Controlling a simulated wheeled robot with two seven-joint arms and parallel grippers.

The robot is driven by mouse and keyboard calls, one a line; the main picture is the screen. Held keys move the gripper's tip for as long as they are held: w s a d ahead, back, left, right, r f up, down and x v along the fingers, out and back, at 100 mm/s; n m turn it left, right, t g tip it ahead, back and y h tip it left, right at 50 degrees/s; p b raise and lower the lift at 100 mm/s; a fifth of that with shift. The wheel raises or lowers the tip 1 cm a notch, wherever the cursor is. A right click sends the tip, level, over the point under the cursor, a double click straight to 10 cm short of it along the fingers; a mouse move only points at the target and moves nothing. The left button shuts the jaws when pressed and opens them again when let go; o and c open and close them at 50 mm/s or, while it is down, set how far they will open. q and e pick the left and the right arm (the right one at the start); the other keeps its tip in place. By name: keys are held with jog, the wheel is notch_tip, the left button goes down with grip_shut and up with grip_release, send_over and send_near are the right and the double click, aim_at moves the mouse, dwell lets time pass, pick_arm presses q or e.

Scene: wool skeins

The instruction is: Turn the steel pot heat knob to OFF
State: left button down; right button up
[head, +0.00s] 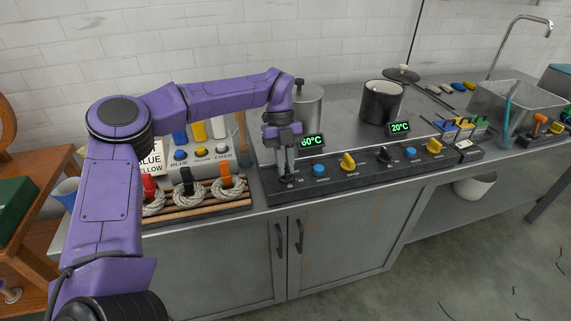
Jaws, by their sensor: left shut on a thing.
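The steel pot (308,104) stands with its lid on at the back of the counter, partly behind my left arm. A display (313,142) in front of it glows green; its first digit is hard to read, then 0°C. My left gripper (289,176) points straight down at the left end of the black control panel (330,182). It is shut on the heat knob in front of the steel pot. The fingers hide most of that knob, so its setting cannot be read. My right gripper is not in view.
A blue button (319,169) and a yellow knob (347,161) sit right of the gripper. A dark pot (382,102) stands further right, with a 20°C display (400,128) and a black knob (385,154). Wool skeins (188,196) lie on a wooden rack (218,207) to the left.

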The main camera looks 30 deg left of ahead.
pick_arm(q)
jog(key=c, duration=1.1)
grip_release()
jog(key=shift+w+a, duration=0.1)
jog(key=p+v, duration=0.1)
jog(key=v, duration=0.9)
jog(key=shift+r, duration=0.25)
